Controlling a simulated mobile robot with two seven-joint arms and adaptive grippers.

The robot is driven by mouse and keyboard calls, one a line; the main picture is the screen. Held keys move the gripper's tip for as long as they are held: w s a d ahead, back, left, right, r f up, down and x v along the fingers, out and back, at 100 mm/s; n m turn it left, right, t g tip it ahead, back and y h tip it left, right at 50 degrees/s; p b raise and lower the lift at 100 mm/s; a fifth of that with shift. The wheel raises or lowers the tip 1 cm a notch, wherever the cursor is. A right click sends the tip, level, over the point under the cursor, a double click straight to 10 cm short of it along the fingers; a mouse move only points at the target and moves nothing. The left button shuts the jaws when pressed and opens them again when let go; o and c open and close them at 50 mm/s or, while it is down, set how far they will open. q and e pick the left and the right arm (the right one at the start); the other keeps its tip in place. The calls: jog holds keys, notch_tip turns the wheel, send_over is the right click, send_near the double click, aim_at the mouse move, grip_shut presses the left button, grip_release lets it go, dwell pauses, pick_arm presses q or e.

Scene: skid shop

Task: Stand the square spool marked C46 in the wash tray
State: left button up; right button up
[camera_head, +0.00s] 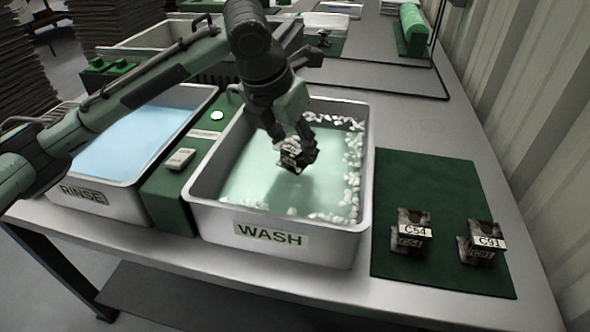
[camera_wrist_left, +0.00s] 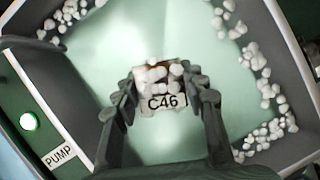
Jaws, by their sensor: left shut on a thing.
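The wash tray (camera_head: 197,190) is a grey tub labelled WASH, with pale green liquid and white foam along its right side and front. My left gripper (camera_head: 297,160) reaches down into the tray near its middle. In the left wrist view, my left gripper (camera_wrist_left: 162,108) is shut on the spool marked C46 (camera_wrist_left: 163,102), its label facing the camera. White foam covers part of the spool's top. The spool is mostly hidden by the fingers in the head view. I cannot tell whether it touches the tray floor. My right gripper is not in view.
A green mat (camera_head: 425,175) at the right holds spools C54 (camera_head: 410,231) and C91 (camera_head: 482,242). The rinse tray (camera_head: 130,205) with blue liquid stands at the left. A green pump panel (camera_head: 172,195) lies between the trays. The mat's far part is clear.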

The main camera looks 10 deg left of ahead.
aim_at(295, 166)
pick_arm(q)
notch_tip(295, 166, down, 4)
jog(key=shift+r, duration=0.1)
jog(key=shift+f, duration=0.35)
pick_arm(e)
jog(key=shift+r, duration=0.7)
pick_arm(q)
jog(key=shift+f, duration=0.1)
jog(key=o, duration=1.3)
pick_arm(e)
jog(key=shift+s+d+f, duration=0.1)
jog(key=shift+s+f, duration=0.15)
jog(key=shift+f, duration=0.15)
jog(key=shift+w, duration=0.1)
